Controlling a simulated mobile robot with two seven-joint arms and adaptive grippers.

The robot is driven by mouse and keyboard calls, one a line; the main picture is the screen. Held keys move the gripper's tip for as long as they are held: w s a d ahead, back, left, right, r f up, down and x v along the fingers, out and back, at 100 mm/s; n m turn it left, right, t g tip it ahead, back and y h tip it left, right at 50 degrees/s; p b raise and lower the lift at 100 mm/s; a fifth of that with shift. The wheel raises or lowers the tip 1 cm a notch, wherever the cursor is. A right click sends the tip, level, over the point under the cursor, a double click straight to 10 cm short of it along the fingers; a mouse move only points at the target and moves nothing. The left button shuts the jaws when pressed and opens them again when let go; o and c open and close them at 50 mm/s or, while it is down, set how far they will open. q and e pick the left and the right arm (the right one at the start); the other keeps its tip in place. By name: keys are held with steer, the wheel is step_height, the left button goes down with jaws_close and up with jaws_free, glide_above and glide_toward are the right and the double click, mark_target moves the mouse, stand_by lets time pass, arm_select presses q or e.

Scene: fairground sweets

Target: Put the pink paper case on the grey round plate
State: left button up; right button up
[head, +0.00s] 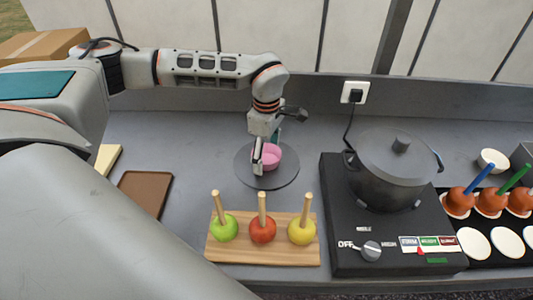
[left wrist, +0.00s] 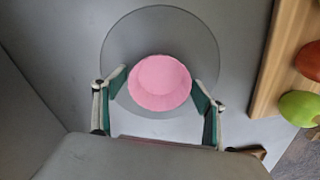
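The pink paper case (head: 271,157) is between the fingers of my left gripper (head: 266,152), over the grey round plate (head: 288,175). My right gripper is not in view.
A wooden board (head: 284,250) with three apples on sticks stands just in front of the plate. A black hob (head: 345,235) with a lidded grey pot (head: 390,180) is to the right. A brown tray (head: 145,190) lies left. Bare counter surrounds the plate's left side.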

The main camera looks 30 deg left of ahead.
mark_target(266, 161)
arm_select(q)
step_height(266, 161, up, 12)
steer(key=shift+r, duration=0.2)
stand_by(0.4)
stand_by(0.5)
